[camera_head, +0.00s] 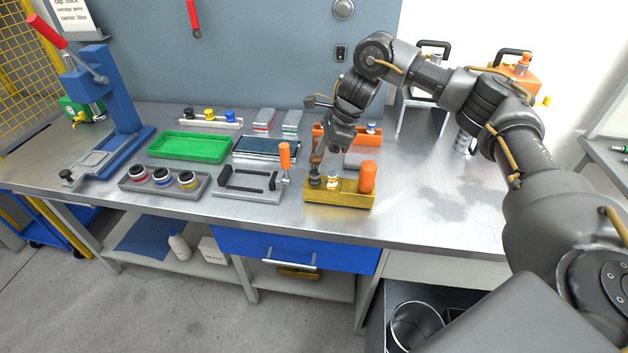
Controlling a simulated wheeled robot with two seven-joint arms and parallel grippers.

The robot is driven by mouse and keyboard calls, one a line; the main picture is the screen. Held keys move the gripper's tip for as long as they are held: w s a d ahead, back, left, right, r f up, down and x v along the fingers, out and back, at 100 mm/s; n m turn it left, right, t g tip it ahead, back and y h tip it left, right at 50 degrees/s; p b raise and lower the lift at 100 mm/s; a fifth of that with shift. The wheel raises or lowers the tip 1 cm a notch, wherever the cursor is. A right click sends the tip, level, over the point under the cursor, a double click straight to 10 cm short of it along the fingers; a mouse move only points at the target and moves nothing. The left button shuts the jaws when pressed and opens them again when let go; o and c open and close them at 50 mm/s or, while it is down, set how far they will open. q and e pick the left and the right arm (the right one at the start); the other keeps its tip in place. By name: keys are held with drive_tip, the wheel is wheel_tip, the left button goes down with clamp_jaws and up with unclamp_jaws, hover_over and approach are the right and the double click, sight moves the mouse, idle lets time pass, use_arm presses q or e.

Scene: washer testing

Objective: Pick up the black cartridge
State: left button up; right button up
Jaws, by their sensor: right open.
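My right gripper (328,160) points down over the yellow block fixture (345,199) near the front of the bench; its jaws are open. A small black piece (315,178) sits upright on the fixture's left end, just below the fingers; it looks like the black cartridge, but it is too small to be sure. A white piece stands right beside it, close to a fingertip. I cannot tell whether the fingers touch either. Another black-topped piece (187,113) stands in the white rack (228,124) at the back. My left gripper is out of view.
An orange cylinder (367,177) rises from the fixture's right end. An orange rack (375,138) stands behind. To the left are a grey clamp fixture (243,196), a green tray (190,147), a tray of round pots (196,190) and a blue press (117,110).

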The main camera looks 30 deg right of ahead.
sight(316, 172)
drive_tip(key=shift+s, duration=0.1)
drive_tip(key=shift+s+a+f+p, duration=0.1)
drive_tip(key=shift+a+f+p, duration=0.1)
drive_tip(key=shift+f+p, duration=0.2)
drive_tip(key=p+x, duration=0.1)
drive_tip(key=x, duration=0.3)
drive_tip(key=shift+d+f, duration=0.1)
drive_tip(key=shift+f, duration=0.1)
drive_tip(key=c, duration=1.1)
drive_tip(key=shift+o, duration=0.2)
drive_tip(key=shift+r, duration=0.1)
